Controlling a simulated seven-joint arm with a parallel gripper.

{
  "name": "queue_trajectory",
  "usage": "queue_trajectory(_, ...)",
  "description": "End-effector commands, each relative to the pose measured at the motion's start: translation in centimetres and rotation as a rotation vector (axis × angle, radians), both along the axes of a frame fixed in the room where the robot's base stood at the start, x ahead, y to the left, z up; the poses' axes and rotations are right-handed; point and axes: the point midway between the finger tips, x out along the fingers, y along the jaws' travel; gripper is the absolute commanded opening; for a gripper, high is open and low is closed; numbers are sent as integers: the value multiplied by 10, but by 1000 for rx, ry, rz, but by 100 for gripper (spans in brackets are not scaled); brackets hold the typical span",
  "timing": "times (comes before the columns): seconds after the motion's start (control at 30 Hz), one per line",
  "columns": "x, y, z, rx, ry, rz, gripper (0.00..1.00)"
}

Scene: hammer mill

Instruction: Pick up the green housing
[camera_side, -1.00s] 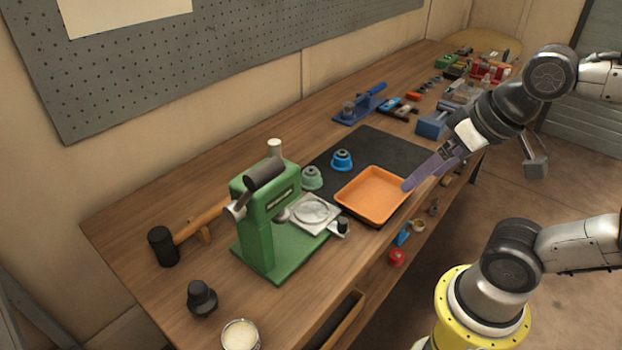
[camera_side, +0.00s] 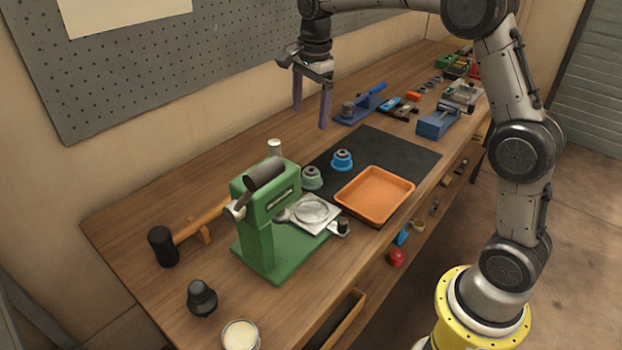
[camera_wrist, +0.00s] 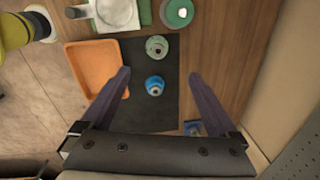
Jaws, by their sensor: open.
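The green housing (camera_side: 312,178) is a small grey-green, bell-shaped part standing on the dark mat (camera_side: 400,150), between the green press and a blue housing (camera_side: 342,160). In the wrist view the green housing (camera_wrist: 157,47) lies a little beyond the fingertips, above the blue housing (camera_wrist: 155,85) in the picture. My gripper (camera_side: 310,118) is open and empty, pointing down, well above the bench. In the wrist view my gripper (camera_wrist: 160,74) has its two purple fingers spread wide, with the blue housing showing between them.
An orange tray (camera_side: 374,194) lies on the mat to the right. The green press (camera_side: 258,225) stands close to the green housing's left. A white cylinder (camera_side: 274,148) stands behind the press. A pegboard (camera_side: 150,60) is on the wall behind. A blue-handled tool (camera_side: 362,104) lies beyond the mat.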

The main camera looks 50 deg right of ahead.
Motion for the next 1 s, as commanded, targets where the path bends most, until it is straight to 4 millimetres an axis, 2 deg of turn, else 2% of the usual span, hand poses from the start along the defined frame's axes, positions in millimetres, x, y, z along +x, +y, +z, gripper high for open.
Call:
queue_trajectory(0.03,7,-5,-17,4,28,-7,95)
queue_trajectory(0.13,10,-10,-39,11,69,-16,95)
queue_trajectory(0.37,9,-14,-68,15,98,-23,95)
queue_trajectory(0.6,8,-14,-113,15,98,-22,95)
queue_trajectory(0.7,9,-14,-126,15,96,-22,95)
queue_trajectory(1.0,10,-15,-149,15,96,-22,95)
